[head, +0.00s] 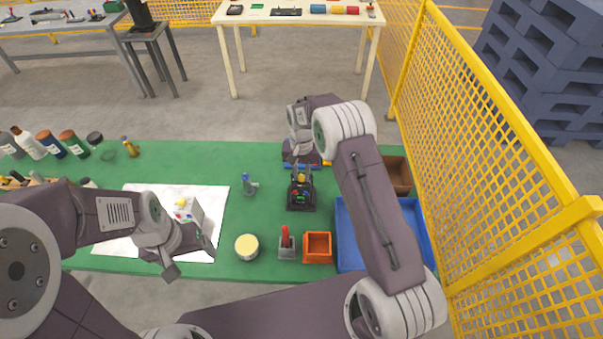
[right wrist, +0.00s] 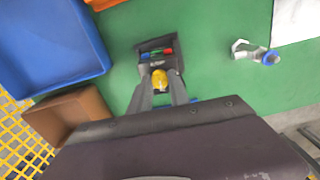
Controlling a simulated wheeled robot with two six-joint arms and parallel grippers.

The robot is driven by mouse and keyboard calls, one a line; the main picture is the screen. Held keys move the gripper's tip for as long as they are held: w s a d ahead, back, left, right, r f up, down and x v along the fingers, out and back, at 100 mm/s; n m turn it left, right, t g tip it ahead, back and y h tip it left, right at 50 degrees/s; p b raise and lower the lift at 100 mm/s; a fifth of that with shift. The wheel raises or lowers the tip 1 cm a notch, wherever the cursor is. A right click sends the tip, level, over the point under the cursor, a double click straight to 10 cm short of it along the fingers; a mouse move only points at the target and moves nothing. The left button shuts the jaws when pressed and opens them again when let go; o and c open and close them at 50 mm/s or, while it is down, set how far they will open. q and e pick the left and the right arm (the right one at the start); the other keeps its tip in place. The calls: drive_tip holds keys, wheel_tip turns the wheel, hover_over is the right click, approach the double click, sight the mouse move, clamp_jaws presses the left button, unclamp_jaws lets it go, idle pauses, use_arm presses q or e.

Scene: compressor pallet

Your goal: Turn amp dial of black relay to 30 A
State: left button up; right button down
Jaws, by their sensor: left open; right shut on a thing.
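The black relay (head: 301,200) stands on the green table at centre right, with small red, green and blue parts on its face. It also shows in the right wrist view (right wrist: 148,46). Its yellow dial (right wrist: 160,80) sits at the near edge of the relay in that view. My right gripper (head: 302,172) reaches the relay from its far side. Its two fingers (right wrist: 160,88) are shut on the yellow dial, one on each side. The dial's scale and pointer are too small to read. My left gripper (head: 190,264) is open and empty, over the near edge of the white sheet.
A blue tray (head: 349,240), an orange box (head: 318,258) and a brown box (head: 398,174) lie to the right. A red-handled part (head: 286,243), a yellow-topped can (head: 247,247) and a blue-tipped part (head: 249,185) stand nearby. A yellow mesh fence (head: 480,150) borders the right side.

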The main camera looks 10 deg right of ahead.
drive_tip(key=shift+m, duration=8.7)
